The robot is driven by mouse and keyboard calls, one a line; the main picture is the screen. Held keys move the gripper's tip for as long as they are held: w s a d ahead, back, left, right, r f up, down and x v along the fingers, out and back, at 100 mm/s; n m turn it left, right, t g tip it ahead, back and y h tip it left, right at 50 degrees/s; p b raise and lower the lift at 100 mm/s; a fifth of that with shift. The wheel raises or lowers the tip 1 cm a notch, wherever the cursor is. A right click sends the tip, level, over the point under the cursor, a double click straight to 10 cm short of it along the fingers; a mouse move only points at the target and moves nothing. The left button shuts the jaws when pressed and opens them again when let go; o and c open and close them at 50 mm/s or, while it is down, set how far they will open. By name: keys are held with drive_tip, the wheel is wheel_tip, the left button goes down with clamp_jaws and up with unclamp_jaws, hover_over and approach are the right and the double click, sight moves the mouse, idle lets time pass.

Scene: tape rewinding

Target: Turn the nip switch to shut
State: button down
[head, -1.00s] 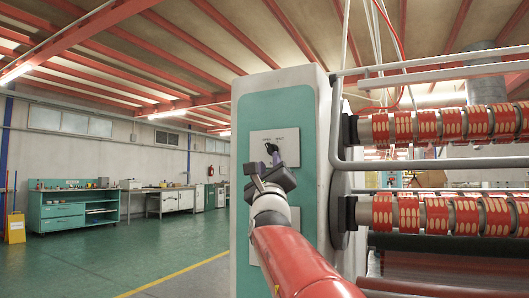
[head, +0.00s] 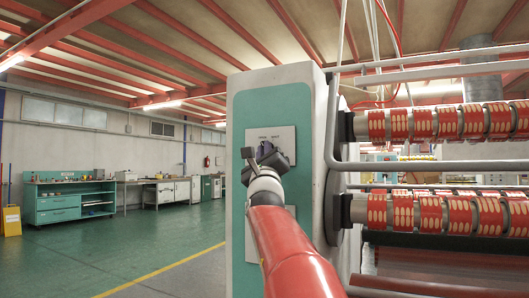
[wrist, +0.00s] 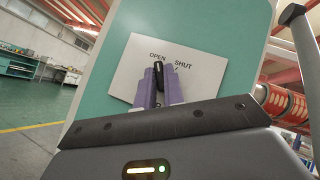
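The nip switch is a small black knob (wrist: 157,79) on a pale plate (wrist: 126,72) with OPEN printed at left and SHUT at right. The plate (head: 289,134) is on the teal front of the machine cabinet. In the wrist view, my gripper (wrist: 159,76) has its two purple fingers close together, one on each side of the knob, and they appear shut on it. The knob stands roughly upright in that view. In the head view, my gripper (head: 266,155) is against the plate and hides most of the knob.
Rollers with red printed tape (head: 420,124) and a grey rail (head: 420,166) stand right of the cabinet (head: 262,100). Open green floor (head: 120,250) lies to the left. A teal workbench (head: 60,203) stands by the far wall.

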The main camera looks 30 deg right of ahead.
drive_tip(key=shift+m+h, duration=0.5)
drive_tip(key=shift+m, duration=0.2)
drive_tip(key=shift+w+a+m+g+h+p, duration=0.15)
drive_tip(key=shift+m+g+h+p, duration=0.2)
drive_tip(key=shift+m+g+h, duration=3)
drive_tip(key=shift+w+a+m+g+h+p, duration=0.2)
drive_tip(key=shift+m+g+h, duration=0.7)
drive_tip(key=shift+m+g, duration=2.8)
drive_tip(key=shift+w+a+m+g+h+p, duration=0.15)
drive_tip(key=shift+m+g+h+p, duration=0.3)
drive_tip(key=shift+m+g+h, duration=3.15)
drive_tip(key=m+t+y, duration=0.3)
drive_tip(key=m, duration=0.1)
drive_tip(key=shift+d, duration=0.1)
drive_tip(key=c, duration=1.5)
unclamp_jaws()
drive_tip(key=b+v, duration=0.3)
drive_tip(key=v, duration=0.4)
drive_tip(key=shift+a+f, duration=0.25)
drive_tip(key=shift+a, duration=0.05)
